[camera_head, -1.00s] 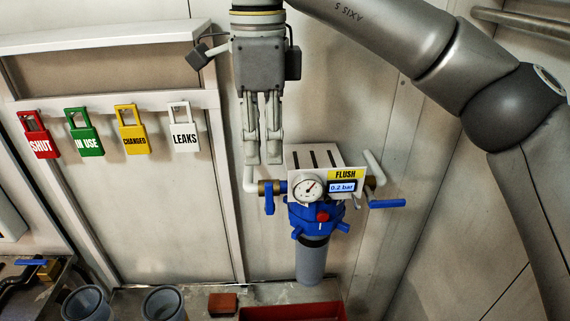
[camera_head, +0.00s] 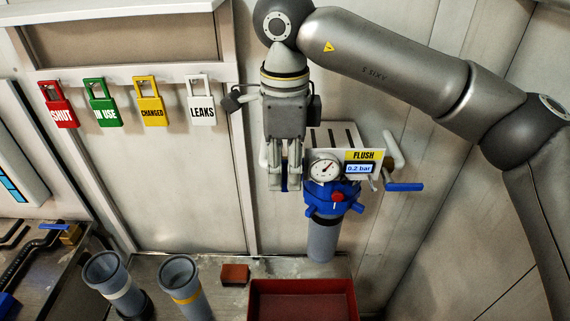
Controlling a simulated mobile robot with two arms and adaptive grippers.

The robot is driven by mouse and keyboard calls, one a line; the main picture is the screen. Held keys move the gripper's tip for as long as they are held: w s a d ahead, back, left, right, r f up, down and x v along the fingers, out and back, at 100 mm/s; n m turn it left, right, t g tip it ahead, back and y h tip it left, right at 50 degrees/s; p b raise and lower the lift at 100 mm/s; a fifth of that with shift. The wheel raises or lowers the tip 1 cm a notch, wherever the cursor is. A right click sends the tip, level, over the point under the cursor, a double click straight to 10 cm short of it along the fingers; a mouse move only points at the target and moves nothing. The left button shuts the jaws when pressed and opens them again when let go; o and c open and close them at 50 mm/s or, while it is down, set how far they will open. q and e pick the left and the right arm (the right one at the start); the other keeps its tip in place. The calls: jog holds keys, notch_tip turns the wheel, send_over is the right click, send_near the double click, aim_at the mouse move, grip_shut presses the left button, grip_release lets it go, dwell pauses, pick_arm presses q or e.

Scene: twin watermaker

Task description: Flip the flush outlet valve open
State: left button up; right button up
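The flush unit has a blue filter head (camera_head: 322,198), a grey bowl (camera_head: 323,240), a round gauge and a yellow FLUSH label (camera_head: 363,156) over a 0.2 bar display. A blue valve lever (camera_head: 404,187) on its right side lies level, pointing right. My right gripper (camera_head: 285,188) points down at the left side of the unit. Its two fingers stand on either side of the left blue lever (camera_head: 285,183), mostly hidden between them; I cannot tell whether they press on it. Which lever is the outlet is not marked. My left gripper is not in view.
Red, green, yellow and white tags (camera_head: 202,110) hang on a rail at the left. Two grey cups (camera_head: 180,285), a small brown block (camera_head: 235,273) and a red tray (camera_head: 302,287) are below. The wall right of the unit is clear.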

jog(key=shift+f, duration=0.25)
jog(key=shift+c, duration=0.2)
grip_shut()
jog(key=shift+r, duration=0.1)
jog(key=shift+a+h+p, duration=0.25)
jog(key=shift+h+p, duration=0.15)
jog(key=shift+h, duration=0.1)
jog(key=shift+o, duration=0.2)
grip_release()
